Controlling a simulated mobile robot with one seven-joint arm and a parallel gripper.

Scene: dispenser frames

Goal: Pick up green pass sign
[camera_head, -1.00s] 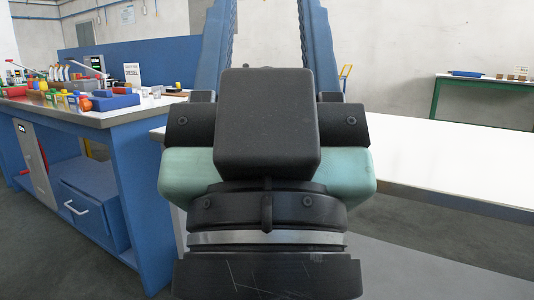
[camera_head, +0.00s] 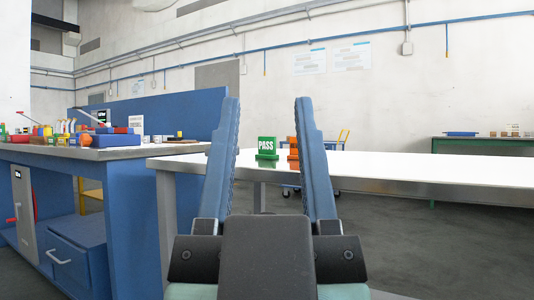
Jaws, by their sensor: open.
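The green pass sign (camera_head: 267,146) stands upright on the white table (camera_head: 400,168), near its left end. White letters on it read PASS. My gripper (camera_head: 268,102) points ahead with its two blue fingers wide apart and nothing between them. In the picture the sign shows between the fingers, farther off than they are. An orange object (camera_head: 292,150) stands just right of the sign, partly hidden by the right finger.
At left, a blue workbench (camera_head: 125,156) carries many small coloured items and a blue box (camera_head: 112,140). A green-framed table (camera_head: 480,148) stands at the far right. The white tabletop right of the orange object is clear.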

